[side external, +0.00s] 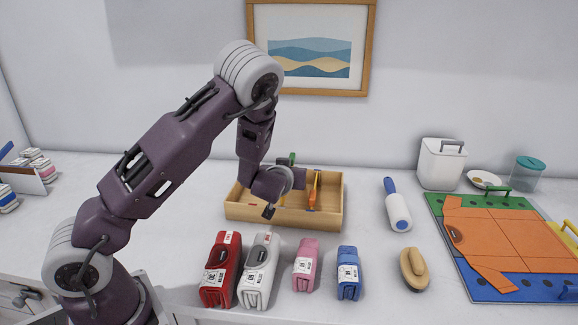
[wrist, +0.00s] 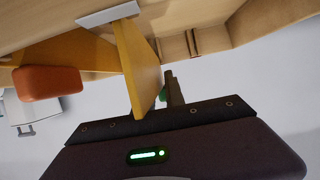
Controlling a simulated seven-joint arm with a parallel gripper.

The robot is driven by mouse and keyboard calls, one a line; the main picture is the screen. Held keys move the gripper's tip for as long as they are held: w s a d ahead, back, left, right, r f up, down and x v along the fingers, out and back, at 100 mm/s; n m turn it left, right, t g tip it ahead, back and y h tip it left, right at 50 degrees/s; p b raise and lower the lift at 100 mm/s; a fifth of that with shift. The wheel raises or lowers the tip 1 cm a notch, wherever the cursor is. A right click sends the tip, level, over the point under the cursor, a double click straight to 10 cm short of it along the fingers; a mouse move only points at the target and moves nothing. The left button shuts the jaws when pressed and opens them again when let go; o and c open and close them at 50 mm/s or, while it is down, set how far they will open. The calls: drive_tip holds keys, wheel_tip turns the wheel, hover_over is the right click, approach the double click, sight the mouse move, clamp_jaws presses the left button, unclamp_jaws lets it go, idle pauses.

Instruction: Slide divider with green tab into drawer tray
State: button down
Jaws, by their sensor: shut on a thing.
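The wooden drawer tray (side external: 262,216) sits on the white counter; in the wrist view its wall with slots (wrist: 212,38) fills the top. My gripper (side external: 290,175) is over the tray's left and middle part. It is shut on the divider with the green tab. The green tab (side external: 291,158) shows at the fingers, and a sliver of it (wrist: 163,94) shows beside the dark finger in the wrist view. A yellow-brown board (wrist: 140,68) stands by the fingers there. The divider's lower part is hidden in the side view, so its seating cannot be told.
An orange-tabbed divider (side external: 314,190) stands in the tray, right of my gripper; its tab (wrist: 46,82) shows in the wrist view. A lint roller (side external: 397,206) and brush (side external: 413,268) lie right.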

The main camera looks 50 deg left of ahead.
drive_tip(key=shift+f, duration=1.85)
drive_tip(key=c, duration=1.3)
unclamp_jaws()
drive_tip(key=shift+r, duration=0.15)
drive_tip(key=shift+r, duration=3.4)
